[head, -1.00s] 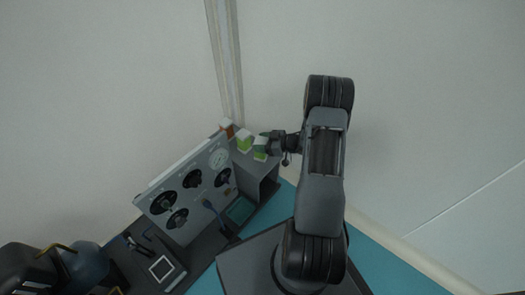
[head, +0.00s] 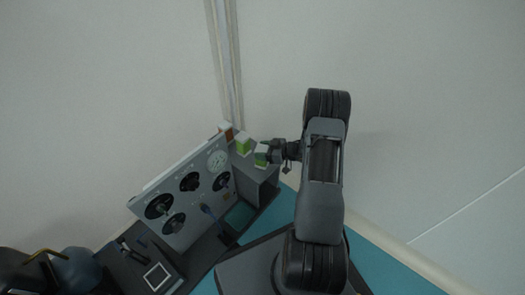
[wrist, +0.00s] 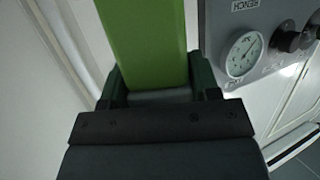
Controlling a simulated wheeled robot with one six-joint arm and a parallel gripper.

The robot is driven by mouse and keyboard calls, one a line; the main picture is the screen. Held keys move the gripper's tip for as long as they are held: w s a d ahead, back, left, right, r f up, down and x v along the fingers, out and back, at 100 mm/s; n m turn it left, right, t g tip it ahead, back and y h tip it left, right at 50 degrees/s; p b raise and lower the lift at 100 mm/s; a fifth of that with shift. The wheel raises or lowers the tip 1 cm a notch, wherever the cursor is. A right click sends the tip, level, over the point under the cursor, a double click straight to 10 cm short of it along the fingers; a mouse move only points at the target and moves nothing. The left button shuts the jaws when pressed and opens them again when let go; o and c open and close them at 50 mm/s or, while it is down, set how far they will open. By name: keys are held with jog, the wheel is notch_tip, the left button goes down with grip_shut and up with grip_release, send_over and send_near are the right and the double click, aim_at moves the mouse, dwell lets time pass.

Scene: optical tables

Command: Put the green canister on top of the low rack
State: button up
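A green canister with a pale end (head: 261,160) is between the fingers of my gripper (head: 268,152). In the wrist view the green canister (wrist: 145,40) fills the space between both fingers (wrist: 155,88), and the gripper looks shut on it. The low rack (head: 262,173) is a grey open-fronted box at the far end of the bench. The held canister is at the rack's top, near its right edge; I cannot tell whether it touches the top. The fingers partly hide the canister.
A tilted gauge panel (head: 185,190) is left of the rack. A pale wall (head: 420,100) is behind.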

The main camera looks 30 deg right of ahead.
jog(key=o, duration=0.4)
jog(key=shift+r, duration=0.1)
